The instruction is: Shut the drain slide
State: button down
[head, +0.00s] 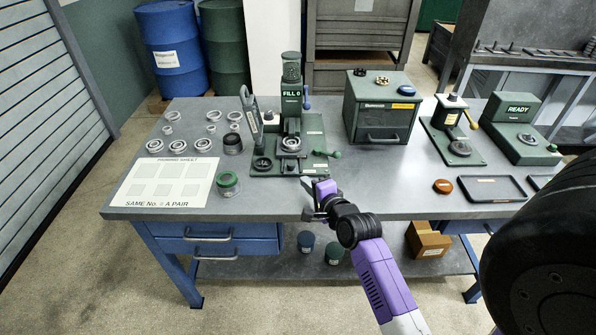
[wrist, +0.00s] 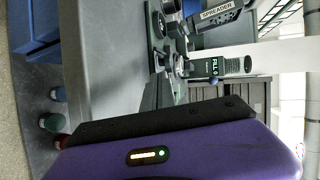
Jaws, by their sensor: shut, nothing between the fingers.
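The green filling machine (head: 291,125) stands at the middle of the bench, with "FILL 0" on its column. Its column also shows in the wrist view (wrist: 232,66), lying sideways. My purple wrist housing hides much of the wrist view.
A grey "SPREADER" arm (head: 251,113) rises at the machine's left. A green drawer cabinet (head: 380,111) stands to the right, then a press (head: 453,131) and the "READY" unit (head: 518,129). Rings, jars and a pairing sheet (head: 165,183) lie left.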

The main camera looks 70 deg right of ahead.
aim_at(298, 173)
jog(key=x, duration=0.3)
jog(key=r+x, duration=0.1)
jog(key=x, duration=0.2)
jog(key=shift+w+d+r+p, duration=0.1)
jog(key=shift+d+p, duration=0.05)
jog(key=shift+p, duration=0.25)
jog(key=d, duration=0.1)
jog(key=w+d+b, duration=0.1)
jog(key=shift+d, duration=0.25)
jog(key=shift+w+d, duration=0.15)
jog(key=shift+d, duration=0.25)
